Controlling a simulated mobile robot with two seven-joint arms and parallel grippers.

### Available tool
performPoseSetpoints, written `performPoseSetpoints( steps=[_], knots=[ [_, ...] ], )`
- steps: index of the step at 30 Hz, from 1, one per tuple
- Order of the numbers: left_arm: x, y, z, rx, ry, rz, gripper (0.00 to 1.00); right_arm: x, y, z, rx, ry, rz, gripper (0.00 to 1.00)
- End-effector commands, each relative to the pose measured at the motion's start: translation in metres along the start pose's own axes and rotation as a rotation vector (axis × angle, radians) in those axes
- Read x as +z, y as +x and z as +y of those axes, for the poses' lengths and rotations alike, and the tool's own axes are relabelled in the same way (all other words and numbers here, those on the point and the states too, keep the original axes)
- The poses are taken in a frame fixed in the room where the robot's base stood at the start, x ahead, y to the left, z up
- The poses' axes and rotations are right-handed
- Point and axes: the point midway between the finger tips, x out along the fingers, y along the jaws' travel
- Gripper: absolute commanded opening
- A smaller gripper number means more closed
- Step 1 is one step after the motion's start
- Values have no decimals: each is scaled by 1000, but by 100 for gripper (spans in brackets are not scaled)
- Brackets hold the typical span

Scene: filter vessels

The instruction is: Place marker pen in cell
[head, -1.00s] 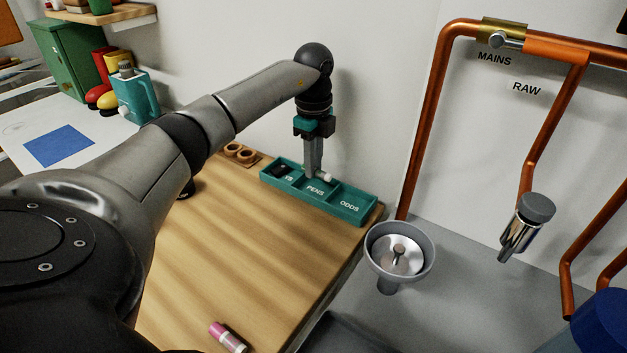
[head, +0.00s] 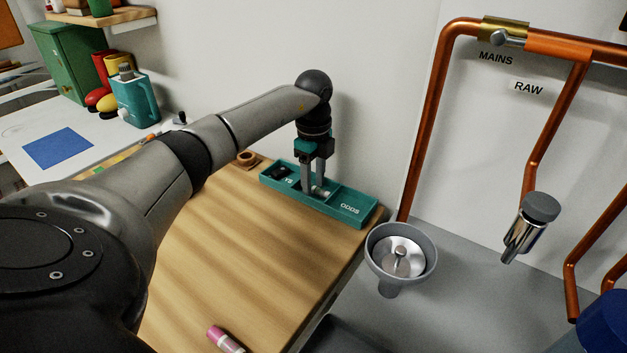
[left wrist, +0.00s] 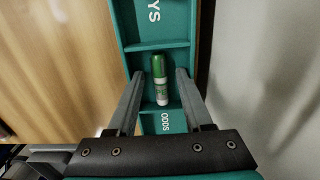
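A marker pen (left wrist: 160,82) with a green cap and pale barrel lies in the middle cell of the teal tray (head: 362,205), in the left wrist view. That cell is between the cell whose label ends in "YS" and the ODDS cell; its own label is hidden now. My left gripper (head: 313,190) points down into the tray over this cell. Its fingers (left wrist: 159,74) are open, one on each side of the marker, with a gap visible on both sides. In the head view the fingers mostly hide the marker. My right gripper is in neither view.
A pink-capped tube (head: 223,339) lies near the front of the wooden bench (head: 245,255). A ring-shaped wooden holder (head: 247,158) is left of the tray. A grey funnel (head: 401,250) stands right of the bench edge. Copper pipes (head: 432,110) run along the wall behind.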

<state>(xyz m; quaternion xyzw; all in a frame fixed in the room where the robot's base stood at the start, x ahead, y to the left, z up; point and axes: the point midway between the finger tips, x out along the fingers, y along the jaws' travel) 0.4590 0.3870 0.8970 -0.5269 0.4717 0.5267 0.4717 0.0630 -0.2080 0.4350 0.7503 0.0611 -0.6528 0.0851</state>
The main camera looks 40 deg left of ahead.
Motion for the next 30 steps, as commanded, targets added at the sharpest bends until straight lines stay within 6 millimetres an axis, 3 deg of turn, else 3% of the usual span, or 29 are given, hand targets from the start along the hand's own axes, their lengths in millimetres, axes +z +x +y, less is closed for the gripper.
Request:
performPoseSetpoints(
  steps=[10, 17, 24, 30],
  knots=[
    [0, -9, -1, -2, 1, 0, 51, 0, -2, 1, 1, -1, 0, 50],
    [0, -55, -1, -5, 1, 0, 51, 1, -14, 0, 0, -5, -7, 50],
    [0, -102, -1, -4, 0, 0, 51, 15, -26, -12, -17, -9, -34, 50],
    [0, -122, 0, 0, 0, 0, 51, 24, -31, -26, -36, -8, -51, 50]
  ],
)
